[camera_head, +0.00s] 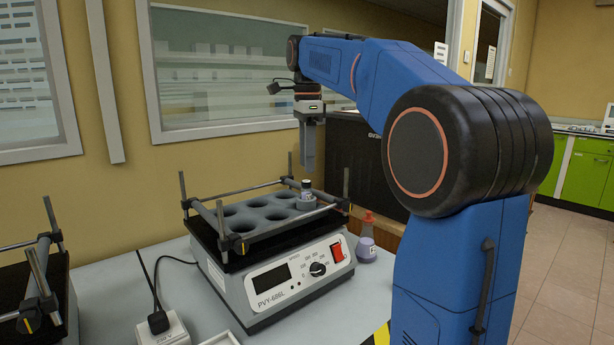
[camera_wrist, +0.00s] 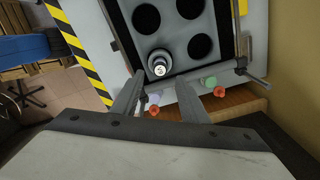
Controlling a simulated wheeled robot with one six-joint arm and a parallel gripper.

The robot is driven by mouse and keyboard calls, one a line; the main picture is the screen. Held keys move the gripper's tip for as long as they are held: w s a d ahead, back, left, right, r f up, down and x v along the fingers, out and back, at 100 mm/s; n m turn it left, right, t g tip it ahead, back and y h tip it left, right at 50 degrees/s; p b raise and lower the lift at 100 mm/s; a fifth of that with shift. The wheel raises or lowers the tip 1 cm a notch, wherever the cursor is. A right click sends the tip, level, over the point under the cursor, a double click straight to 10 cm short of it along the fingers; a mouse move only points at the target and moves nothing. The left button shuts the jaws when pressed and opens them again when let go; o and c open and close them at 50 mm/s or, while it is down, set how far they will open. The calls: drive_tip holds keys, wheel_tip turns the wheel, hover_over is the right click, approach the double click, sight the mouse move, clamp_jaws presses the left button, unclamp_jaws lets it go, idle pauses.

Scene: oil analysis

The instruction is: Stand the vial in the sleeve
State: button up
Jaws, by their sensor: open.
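The vial (camera_head: 306,187), with a dark cap and pale label, stands upright at the right back corner of the shaker's grey holder (camera_head: 262,219). A grey ring-like sleeve (camera_head: 306,203) surrounds its lower part; how deep it sits is hidden. In the wrist view the vial (camera_wrist: 159,66) is seen from above inside a pale ring, just beyond the fingertips. My gripper (camera_head: 308,170) points down above the vial, apart from it. In the wrist view my gripper (camera_wrist: 159,78) has its fingers spread, with nothing between them.
The shaker (camera_head: 285,285) has metal rods and corner posts around several empty round holes. A bottle with a red top (camera_head: 366,243) stands at its right. A second rod-framed device (camera_head: 38,290) is at the left. A power socket block (camera_head: 164,332) and cable lie in front.

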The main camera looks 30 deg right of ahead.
drive_tip(key=shift+r, duration=2.45)
